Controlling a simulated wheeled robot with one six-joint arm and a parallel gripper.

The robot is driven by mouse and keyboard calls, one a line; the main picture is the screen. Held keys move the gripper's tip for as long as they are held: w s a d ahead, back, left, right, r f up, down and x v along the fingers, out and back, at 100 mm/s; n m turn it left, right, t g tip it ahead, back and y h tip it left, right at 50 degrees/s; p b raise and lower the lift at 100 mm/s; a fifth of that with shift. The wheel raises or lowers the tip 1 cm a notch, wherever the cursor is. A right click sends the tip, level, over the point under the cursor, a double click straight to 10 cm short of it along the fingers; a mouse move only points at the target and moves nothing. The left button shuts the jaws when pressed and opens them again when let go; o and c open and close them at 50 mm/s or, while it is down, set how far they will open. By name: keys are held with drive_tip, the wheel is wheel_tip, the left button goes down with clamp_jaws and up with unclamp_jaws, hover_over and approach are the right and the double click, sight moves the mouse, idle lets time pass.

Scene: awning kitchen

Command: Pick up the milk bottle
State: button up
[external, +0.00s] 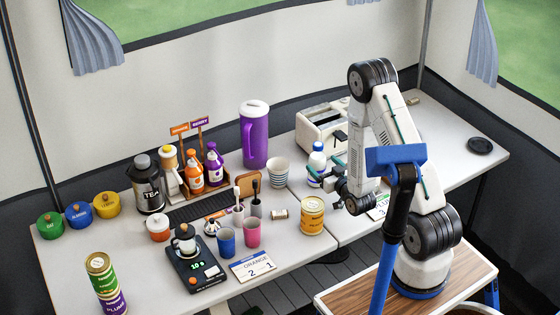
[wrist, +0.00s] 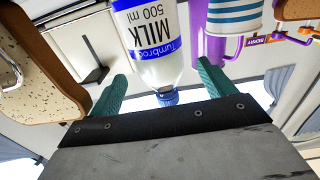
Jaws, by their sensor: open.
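The milk bottle (external: 317,162) stands upright on the table in front of the toaster. It is white with a blue cap and a blue label band. In the wrist view, which is upside down, the bottle (wrist: 155,45) shows its "MILK 500 ml" label and its cap lies between my fingertips in the picture. My gripper (external: 326,178) is open, with teal fingers to either side of the bottle. The wrist view shows both fingers (wrist: 160,82) apart, with no clear contact on the bottle. The bottle's lower part is partly hidden by my gripper in the external view.
The white toaster (external: 318,128) stands just behind the bottle. A striped cup (external: 278,170) and a purple pitcher (external: 254,135) stand to its left. A yellow can (external: 312,216) is in front. The table's right end is mostly clear around a black disc (external: 480,146).

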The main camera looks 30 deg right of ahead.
sight(314, 156)
drive_tip(key=shift+w, duration=3.15)
drive_tip(key=c, duration=1.2)
drive_tip(key=shift+c, duration=1.2)
drive_tip(key=shift+r, duration=0.15)
